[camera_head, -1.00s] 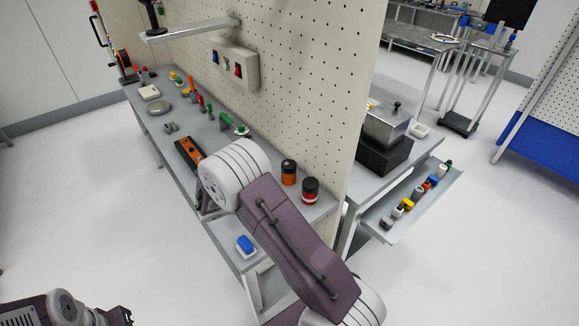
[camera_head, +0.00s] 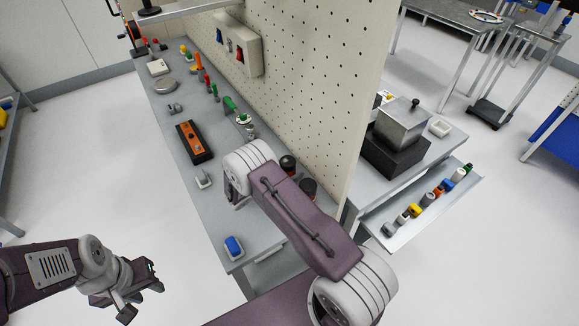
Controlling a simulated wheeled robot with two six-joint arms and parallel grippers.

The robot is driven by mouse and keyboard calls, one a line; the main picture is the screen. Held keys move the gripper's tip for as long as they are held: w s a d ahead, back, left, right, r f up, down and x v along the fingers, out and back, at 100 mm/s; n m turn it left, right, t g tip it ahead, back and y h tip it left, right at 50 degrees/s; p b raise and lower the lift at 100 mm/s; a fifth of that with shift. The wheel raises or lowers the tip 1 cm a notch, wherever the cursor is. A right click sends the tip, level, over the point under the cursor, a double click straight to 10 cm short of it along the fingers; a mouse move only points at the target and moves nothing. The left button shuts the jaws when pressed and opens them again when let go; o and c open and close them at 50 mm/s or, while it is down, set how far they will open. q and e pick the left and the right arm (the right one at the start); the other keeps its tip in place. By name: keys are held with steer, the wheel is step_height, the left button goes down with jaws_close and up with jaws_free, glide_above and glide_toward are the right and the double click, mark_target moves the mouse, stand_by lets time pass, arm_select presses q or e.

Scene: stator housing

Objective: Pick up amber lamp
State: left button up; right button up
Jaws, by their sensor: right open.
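I cannot tell for certain which thing is the amber lamp. A small yellow-amber piece (camera_head: 415,210) lies in the row on the low side shelf at the right. Another small yellow piece (camera_head: 184,49) stands at the far end of the bench. My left gripper (camera_head: 142,300) is at the lower left over the floor, its fingers apart and empty, well away from both. My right arm crosses the near end of the bench. Only a small part of my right gripper (camera_head: 236,197) shows below the wrist; its fingertips are mostly hidden.
The bench (camera_head: 215,225) runs along a tall pegboard (camera_head: 310,90). On it are an orange-and-black block (camera_head: 194,142), a blue piece (camera_head: 234,246) and two dark cans (camera_head: 288,163) partly behind my arm. A metal box (camera_head: 402,122) stands beyond the pegboard.

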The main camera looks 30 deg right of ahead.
steer(key=shift+w+d+f+p, duration=0.15)
steer(key=shift+d+p, duration=0.15)
steer(key=shift+d, duration=0.45)
steer(key=shift+x, duration=0.95)
steer(key=shift+a+f, duration=0.1)
steer(key=c, duration=1.5)
steer(key=shift+c, duration=0.2)
